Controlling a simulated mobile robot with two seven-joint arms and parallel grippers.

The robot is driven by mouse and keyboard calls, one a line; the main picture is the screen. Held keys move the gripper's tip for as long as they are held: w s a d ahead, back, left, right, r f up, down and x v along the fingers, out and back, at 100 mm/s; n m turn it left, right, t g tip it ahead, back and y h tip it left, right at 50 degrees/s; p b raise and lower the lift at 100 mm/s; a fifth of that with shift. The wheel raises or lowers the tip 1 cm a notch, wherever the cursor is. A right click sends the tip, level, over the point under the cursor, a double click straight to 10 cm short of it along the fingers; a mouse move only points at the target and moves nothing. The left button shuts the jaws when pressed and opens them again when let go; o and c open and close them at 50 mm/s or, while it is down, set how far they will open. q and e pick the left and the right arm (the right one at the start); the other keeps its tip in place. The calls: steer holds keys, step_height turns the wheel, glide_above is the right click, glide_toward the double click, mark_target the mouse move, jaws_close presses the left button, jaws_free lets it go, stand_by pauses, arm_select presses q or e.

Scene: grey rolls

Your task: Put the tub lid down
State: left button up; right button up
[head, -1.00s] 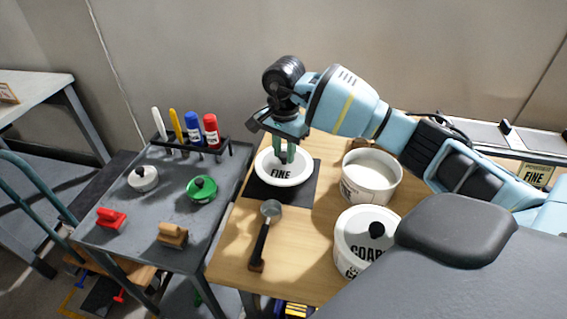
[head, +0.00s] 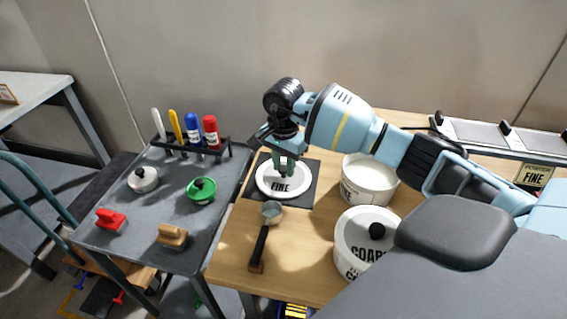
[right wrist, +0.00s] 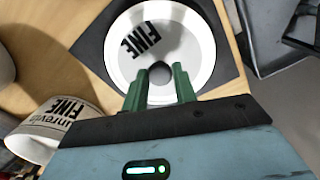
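The tub lid (head: 269,190) is a white disc marked FINE with a dark knob. It is level over the black mat (head: 307,188), on it or just above it; I cannot tell which. My right gripper (head: 283,168) is above the lid, its green fingers on both sides of the knob. In the right wrist view the fingers (right wrist: 160,82) appear shut on the knob, with the lid (right wrist: 190,35) beyond them. The open FINE tub (head: 365,192) stands right of the mat, also seen in the right wrist view (right wrist: 45,138). My left gripper is not in view.
A lidded COARSE tub (head: 350,240) stands in front of the open tub. A dark-handled scoop (head: 262,240) lies in front of the mat.

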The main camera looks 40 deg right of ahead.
mark_target(284, 168)
steer(key=o, duration=0.4)
steer(key=shift+r, duration=0.3)
step_height(284, 168, up, 12)
steer(key=shift+f, duration=0.1)
stand_by(0.6)
